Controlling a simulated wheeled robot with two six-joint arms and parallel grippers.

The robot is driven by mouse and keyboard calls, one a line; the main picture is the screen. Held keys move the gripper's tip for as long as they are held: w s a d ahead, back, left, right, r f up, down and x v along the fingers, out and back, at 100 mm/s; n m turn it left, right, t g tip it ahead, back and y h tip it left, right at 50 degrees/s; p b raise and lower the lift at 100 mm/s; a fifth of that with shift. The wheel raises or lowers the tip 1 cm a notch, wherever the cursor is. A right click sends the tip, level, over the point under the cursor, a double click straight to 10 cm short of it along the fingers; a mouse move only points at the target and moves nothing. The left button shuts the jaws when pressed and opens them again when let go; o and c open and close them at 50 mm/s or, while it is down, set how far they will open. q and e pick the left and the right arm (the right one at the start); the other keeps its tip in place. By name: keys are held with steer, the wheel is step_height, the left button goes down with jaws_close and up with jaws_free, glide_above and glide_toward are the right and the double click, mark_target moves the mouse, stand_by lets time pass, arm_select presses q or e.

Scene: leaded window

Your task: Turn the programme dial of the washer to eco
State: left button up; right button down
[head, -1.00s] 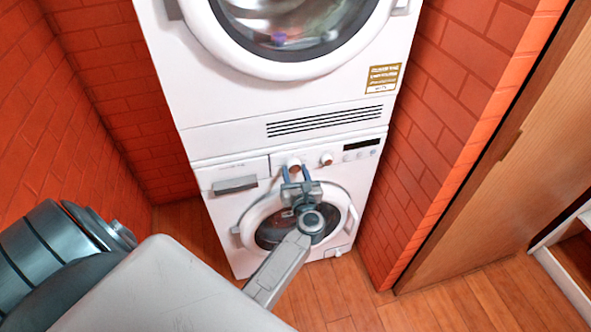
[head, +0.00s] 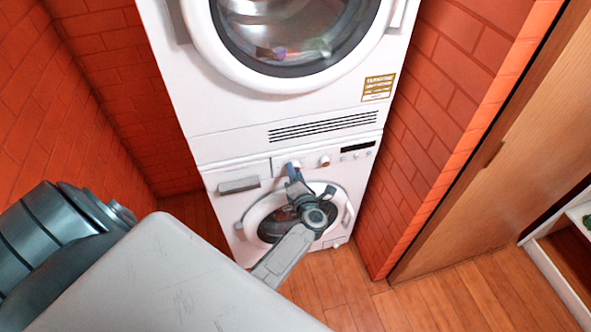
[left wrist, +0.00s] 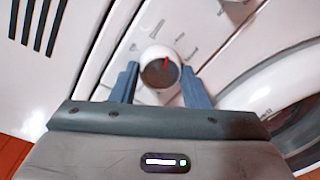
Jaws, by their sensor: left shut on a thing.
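The washer (head: 216,208) is the lower of two stacked white machines, with a round door below its control panel. Its programme dial (left wrist: 161,74) is a round white knob with a dark face and a red pointer, seen in the left wrist view. Small printed marks surround it, too blurred to read. In the head view the dial (head: 292,165) is partly covered by my left gripper (head: 292,174). The left gripper (left wrist: 158,86) is shut on the dial, one blue-grey finger on each side, and it is rolled to a tilt. My right gripper is not in view.
A second knob (head: 324,161) and a dark display (head: 357,148) sit right of the dial. A drawer handle (head: 239,185) is to its left. The upper machine (head: 230,110) stands above. Red brick walls (head: 455,95) close in both sides; wooden floor (head: 425,290) is clear at right.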

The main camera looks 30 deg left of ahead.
arm_select(q)
steer(key=shift+m+p, duration=0.95)
steer(key=shift+m, duration=0.65)
steer(key=shift+g, duration=0.3)
steer(key=o, duration=1)
steer(key=shift+c, duration=0.2)
steer(key=f+b+v, duration=0.1)
steer(key=b+v, duration=0.1)
steer(key=v, duration=0.8)
steer(key=shift+s+d+r+b, duration=0.25)
steer(key=shift+d+r+b, duration=0.1)
steer(key=shift+m, duration=0.3)
